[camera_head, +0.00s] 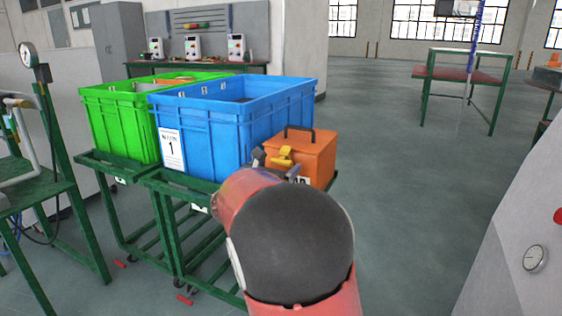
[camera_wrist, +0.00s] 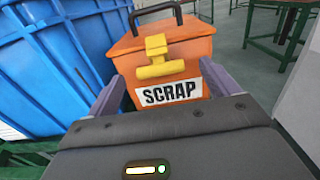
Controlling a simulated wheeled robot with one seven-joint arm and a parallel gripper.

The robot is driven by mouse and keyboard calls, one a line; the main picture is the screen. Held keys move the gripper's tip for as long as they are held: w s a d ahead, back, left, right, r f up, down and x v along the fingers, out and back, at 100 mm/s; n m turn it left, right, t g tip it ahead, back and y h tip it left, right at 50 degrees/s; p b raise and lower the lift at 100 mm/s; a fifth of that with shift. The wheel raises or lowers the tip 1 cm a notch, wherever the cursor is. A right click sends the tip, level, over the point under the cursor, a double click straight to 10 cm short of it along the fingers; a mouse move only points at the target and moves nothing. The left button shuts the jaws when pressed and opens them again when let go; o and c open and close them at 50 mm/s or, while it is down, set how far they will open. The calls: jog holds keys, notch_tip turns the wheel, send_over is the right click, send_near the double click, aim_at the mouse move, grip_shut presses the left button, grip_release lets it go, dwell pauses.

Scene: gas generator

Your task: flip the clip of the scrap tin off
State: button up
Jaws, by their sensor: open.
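The scrap tin is an orange box (camera_wrist: 190,50) with a black handle on its lid and a white label reading SCRAP (camera_wrist: 168,93). It also shows in the head view (camera_head: 315,158), on the right end of a green stand, beside the blue crate. Its yellow clip (camera_wrist: 157,55) is on the front face, above the label, and it shows in the head view too (camera_head: 281,156). My gripper (camera_wrist: 159,82) is open and empty, facing the front of the tin, with one finger on each side of the label. I cannot tell whether the fingers touch the tin.
A large blue crate (camera_head: 215,128) stands directly left of the tin, with a green crate (camera_head: 117,125) beyond it. Green stands (camera_head: 160,184) hold them. A table (camera_head: 462,75) stands at the back right. The floor right of the tin is clear.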

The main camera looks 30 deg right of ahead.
aim_at(280, 163)
jog(key=shift+x, duration=1.6)
jog(key=shift+c, duration=0.5)
jog(key=c, duration=0.8)
jog(key=f+h+b, duration=0.1)
jog(key=b, duration=0.3)
jog(key=shift+s+f+t+b, duration=0.1)
jog(key=shift+f+t+b, duration=0.1)
jog(key=shift+t+b, duration=0.2)
jog(key=t+h+b, duration=0.1)
jog(key=b, duration=0.4)
jog(key=f+t+h+b, duration=0.1)
jog(key=h+b, duration=0.1)
jog(key=b, duration=0.4)
jog(key=shift+s+a+t, duration=0.15)
jog(key=shift+a+t, duration=0.05)
jog(key=shift+t, duration=0.1)
jog(key=shift+r, duration=0.15)
jog(key=o, duration=0.9)
